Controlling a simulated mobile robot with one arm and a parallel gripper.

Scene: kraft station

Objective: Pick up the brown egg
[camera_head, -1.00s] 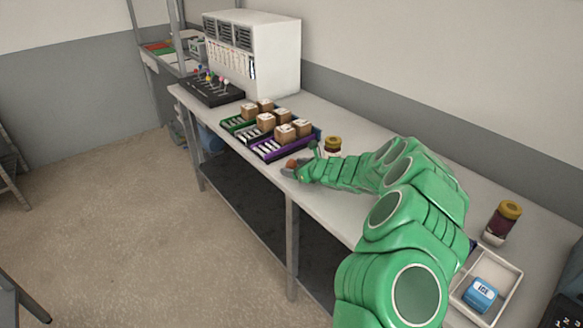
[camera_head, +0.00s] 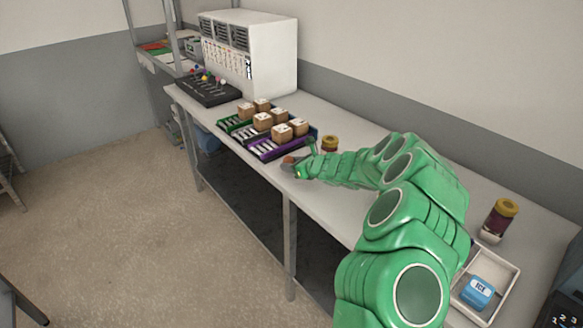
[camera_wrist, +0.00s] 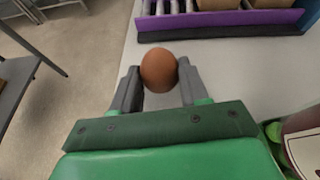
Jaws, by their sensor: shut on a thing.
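The brown egg (camera_wrist: 159,70) sits between the two grey fingers of my gripper (camera_wrist: 159,85) in the wrist view, with a finger against each side. My gripper is shut on it. In the head view the egg (camera_head: 289,160) shows as a small brown spot at the tip of my gripper (camera_head: 293,167), over the front edge of the table near the purple rack. I cannot tell whether the egg touches the table top.
The purple rack (camera_wrist: 220,23) with brown boxes lies just beyond the egg. A jar with a yellow lid (camera_head: 330,144) stands right of my gripper, and another jar (camera_head: 499,220) stands farther right beside a white tray (camera_head: 512,270) holding a blue ice pack (camera_head: 478,291).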

